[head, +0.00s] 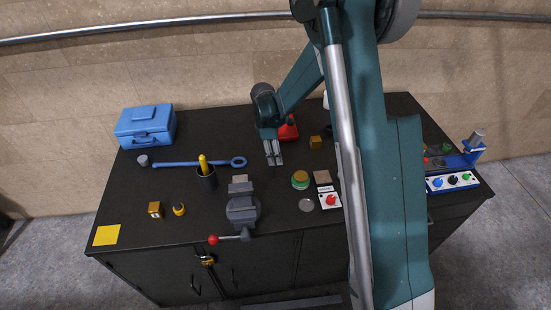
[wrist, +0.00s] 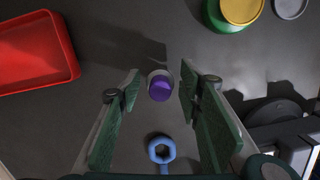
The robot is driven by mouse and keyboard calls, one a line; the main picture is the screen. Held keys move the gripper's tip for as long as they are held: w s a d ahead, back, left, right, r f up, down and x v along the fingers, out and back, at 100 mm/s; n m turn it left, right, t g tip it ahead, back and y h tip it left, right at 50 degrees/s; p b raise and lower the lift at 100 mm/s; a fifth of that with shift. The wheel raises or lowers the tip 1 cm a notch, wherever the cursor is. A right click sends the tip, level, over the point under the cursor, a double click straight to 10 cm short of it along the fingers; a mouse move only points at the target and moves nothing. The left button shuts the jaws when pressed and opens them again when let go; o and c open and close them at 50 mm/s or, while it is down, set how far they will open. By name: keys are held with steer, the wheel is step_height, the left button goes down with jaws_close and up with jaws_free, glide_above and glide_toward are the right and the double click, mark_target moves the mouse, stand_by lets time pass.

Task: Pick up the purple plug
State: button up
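The purple plug (wrist: 160,91) is a small round piece with a purple top and a pale, greyish rim. In the wrist view it lies at the middle, between the two fingers in the picture. My gripper (wrist: 160,77) is open, with a green-padded finger on each side of the plug and visible gaps to both. I cannot tell how far the fingertips are above it. In the head view my gripper (head: 274,158) points down over the dark bench, and the plug cannot be made out there.
The ring of a blue wrench (wrist: 161,150) lies near the plug. A red tray (wrist: 72,62) is at left in the wrist view. A green-and-yellow round piece (wrist: 238,10) is at top right. A grey vise (head: 243,208) stands nearer the bench front. Bare bench surrounds the plug.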

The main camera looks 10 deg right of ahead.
stand_by(0.5)
steer(key=c, duration=0.9)
steer(key=shift+o, duration=0.2)
steer(key=shift+r, duration=0.2)
steer(key=shift+r, duration=4.8)
